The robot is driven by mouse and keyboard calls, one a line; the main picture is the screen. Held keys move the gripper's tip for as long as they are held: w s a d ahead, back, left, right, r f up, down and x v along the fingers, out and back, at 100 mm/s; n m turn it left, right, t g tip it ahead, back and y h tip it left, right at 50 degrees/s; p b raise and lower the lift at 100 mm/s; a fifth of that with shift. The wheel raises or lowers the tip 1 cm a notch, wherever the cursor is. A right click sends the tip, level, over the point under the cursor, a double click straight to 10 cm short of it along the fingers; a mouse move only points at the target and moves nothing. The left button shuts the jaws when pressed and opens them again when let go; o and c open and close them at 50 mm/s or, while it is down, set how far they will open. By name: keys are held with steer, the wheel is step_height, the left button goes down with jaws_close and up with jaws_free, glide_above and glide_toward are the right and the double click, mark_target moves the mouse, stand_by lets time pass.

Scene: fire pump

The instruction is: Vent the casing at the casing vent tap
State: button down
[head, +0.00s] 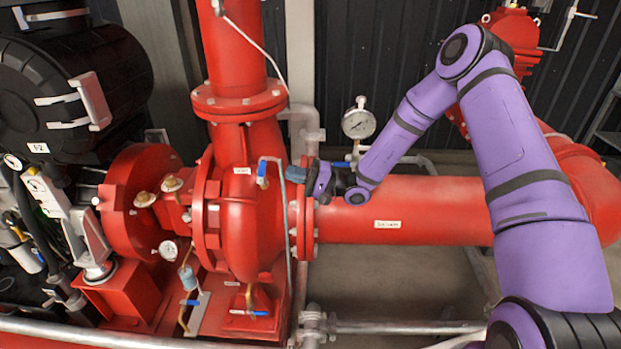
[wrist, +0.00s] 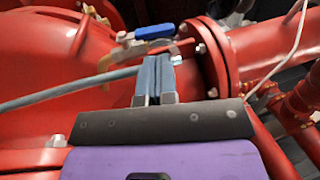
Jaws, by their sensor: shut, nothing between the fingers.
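The casing vent tap, with a blue lever (head: 262,168), sits high on the red pump casing (head: 250,225). A thin grey pipe (head: 284,215) arches over beside it and runs down the casing. In the wrist view the blue lever (wrist: 155,31) lies roughly level, just beyond my fingertips. The grey pipe (wrist: 65,90) passes behind my fingers there. My gripper (head: 296,174) is shut and empty, to the right of the tap in the head view. In the wrist view my gripper (wrist: 158,68) shows its two fingers together, apart from the lever as far as I can tell.
A bolted flange (head: 305,215) and the red suction pipe (head: 420,208) lie close on the right. A pressure gauge (head: 359,122) stands behind my wrist. Another blue-handled valve (head: 250,312) is low on the casing. The black engine (head: 75,85) fills the left.

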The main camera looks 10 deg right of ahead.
mark_target(261, 173)
steer(key=shift+x, duration=2.55)
steer(key=shift+w+a+r+h, duration=0.15)
steer(key=shift+a+r+h, duration=0.35)
steer(key=shift+a+r, duration=0.1)
